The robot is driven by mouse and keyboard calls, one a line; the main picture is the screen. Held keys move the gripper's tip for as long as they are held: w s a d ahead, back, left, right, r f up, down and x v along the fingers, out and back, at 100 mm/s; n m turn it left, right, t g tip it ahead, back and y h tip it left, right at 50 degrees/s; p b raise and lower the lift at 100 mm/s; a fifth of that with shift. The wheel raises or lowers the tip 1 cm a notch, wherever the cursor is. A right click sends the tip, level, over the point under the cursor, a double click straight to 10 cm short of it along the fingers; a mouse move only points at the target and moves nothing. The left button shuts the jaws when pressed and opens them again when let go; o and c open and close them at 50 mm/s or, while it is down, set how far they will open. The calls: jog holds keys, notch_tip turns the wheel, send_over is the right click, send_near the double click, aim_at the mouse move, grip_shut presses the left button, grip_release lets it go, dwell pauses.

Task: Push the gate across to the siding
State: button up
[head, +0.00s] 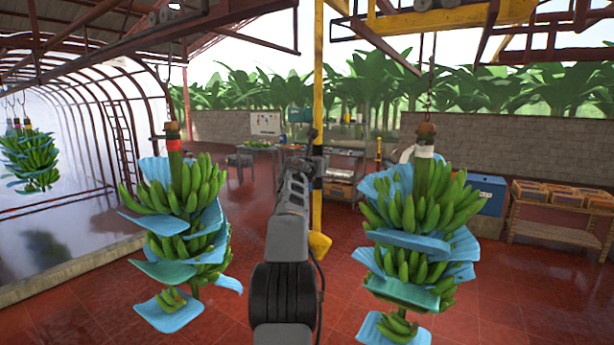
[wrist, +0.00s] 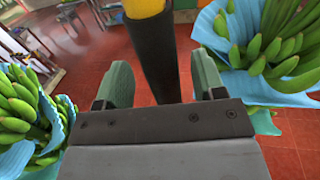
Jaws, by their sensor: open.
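I cannot tell which part is the gate or where the siding runs. My gripper (wrist: 162,84) is open, its two green-grey fingers apart. In the head view my raised arm hides most of it.
A banana stem with a red band (head: 174,145) hangs to the left of my arm, and one with a white band (head: 424,152) to the right. Both show close beside my gripper in the wrist view. More bunches (head: 30,160) hang far left. Red floor (head: 345,290) lies open below.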

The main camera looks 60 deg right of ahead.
jog(key=s+a+b, duration=0.1)
jog(key=a+b, duration=0.3)
jog(key=a, duration=0.6)
jog(key=shift+s+b, duration=0.15)
jog(key=shift+b, duration=0.15)
jog(key=shift+a, duration=0.1)
